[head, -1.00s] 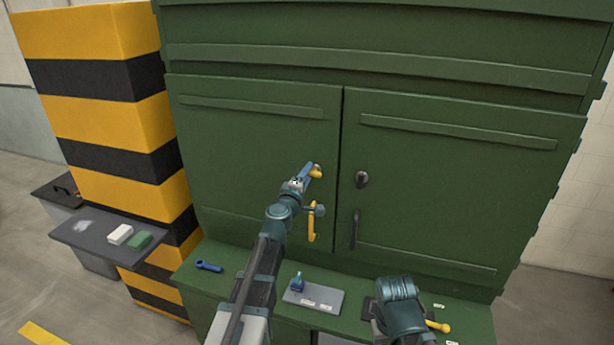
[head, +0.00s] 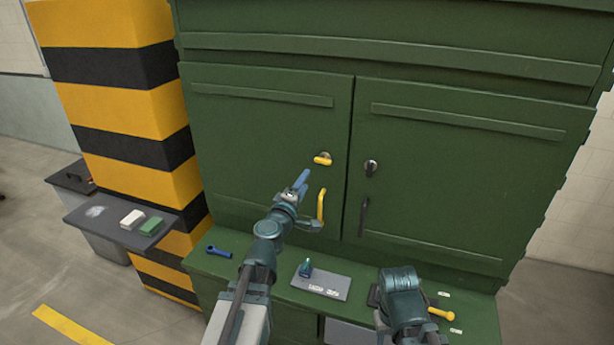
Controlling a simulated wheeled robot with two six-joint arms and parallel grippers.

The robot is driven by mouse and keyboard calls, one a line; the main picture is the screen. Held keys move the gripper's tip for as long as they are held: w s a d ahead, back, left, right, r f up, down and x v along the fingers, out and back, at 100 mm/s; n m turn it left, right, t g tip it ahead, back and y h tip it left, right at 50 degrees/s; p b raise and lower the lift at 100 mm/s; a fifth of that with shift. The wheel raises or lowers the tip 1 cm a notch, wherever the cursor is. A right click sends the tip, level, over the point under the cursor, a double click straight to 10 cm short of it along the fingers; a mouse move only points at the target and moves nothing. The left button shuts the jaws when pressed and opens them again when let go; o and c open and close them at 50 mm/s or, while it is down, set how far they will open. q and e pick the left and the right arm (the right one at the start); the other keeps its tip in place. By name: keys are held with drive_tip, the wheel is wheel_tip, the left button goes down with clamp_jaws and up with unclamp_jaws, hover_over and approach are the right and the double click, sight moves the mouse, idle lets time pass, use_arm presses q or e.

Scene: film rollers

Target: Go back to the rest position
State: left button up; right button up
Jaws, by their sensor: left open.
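My left gripper (head: 300,184) is open and empty in front of the left door of the green cabinet (head: 270,130). It is below and left of the yellow knob (head: 322,158) and apart from it. A yellow handle (head: 321,206) stands upright on the same door, just right of the gripper. My right arm (head: 402,295) shows at the lower right over the cabinet's ledge. Its gripper fingers cannot be made out. Both cabinet doors are shut.
The right door has a dark knob (head: 371,167) and a dark handle (head: 362,217). On the ledge lie a blue wrench-like tool (head: 218,251), a grey plate (head: 322,284) with a small blue-green item, and a yellow-ended tool (head: 441,314). A striped pillar (head: 120,100) stands left.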

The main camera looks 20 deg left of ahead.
use_arm(q)
drive_tip(key=shift+s, duration=0.85)
